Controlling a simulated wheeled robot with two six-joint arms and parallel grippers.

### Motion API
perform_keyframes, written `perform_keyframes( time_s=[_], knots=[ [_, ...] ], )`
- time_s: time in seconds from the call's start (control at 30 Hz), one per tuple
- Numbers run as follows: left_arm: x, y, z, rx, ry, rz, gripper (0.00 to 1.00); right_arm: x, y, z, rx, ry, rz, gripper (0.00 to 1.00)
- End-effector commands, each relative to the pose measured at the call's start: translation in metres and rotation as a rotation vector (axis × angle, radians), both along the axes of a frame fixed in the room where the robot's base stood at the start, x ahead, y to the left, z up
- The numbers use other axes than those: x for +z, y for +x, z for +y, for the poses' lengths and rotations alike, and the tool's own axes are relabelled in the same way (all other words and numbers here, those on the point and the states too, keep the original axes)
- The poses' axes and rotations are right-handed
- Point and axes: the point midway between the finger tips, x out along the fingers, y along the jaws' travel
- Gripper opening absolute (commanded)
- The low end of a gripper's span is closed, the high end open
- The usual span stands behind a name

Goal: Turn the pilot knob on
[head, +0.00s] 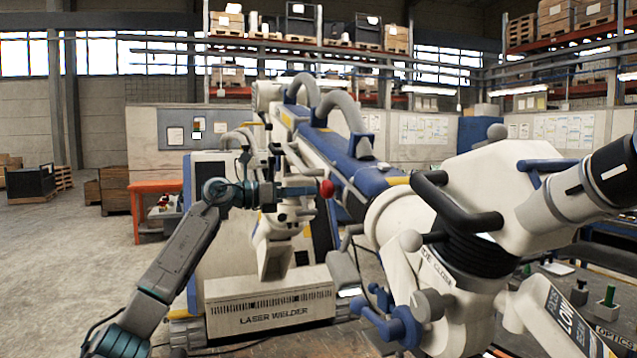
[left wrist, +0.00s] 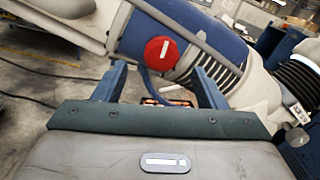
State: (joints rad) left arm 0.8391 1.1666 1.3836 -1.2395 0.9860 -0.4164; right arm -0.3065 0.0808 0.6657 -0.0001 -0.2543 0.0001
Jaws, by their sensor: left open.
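The pilot knob is a round red knob (head: 327,188) on the side of the blue and white microscope arm (head: 352,160). In the left wrist view the knob (left wrist: 160,50) faces me, with a short white mark tilted slightly off upright. My left gripper (head: 308,189) comes in from the left, close to the knob. Its two fingers (left wrist: 160,78) are open and appear on either side below the knob in the wrist view, with nothing between them. I cannot tell the exact gap to the knob. My right gripper is not in view.
The white microscope head with black handles (head: 460,215) fills the right side. A box marked "LASER WELDER" (head: 268,305) stands below my left gripper. A dark cable passes by the knob. An orange table (head: 155,187) stands farther left, with open floor in front of it.

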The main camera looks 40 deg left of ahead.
Motion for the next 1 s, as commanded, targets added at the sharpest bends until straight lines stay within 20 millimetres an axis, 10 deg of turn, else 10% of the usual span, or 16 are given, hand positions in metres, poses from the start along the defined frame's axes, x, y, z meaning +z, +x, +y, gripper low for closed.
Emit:
perform_keyframes(
  time_s=[0.7,1.0],
  knots=[
    [0.0,0.043,-0.022,0.001,0.0,0.0,0.65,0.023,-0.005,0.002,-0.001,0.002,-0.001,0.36],
    [0.0,0.043,-0.022,0.001,0.0,0.0,0.21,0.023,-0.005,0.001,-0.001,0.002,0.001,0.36]
  ],
)
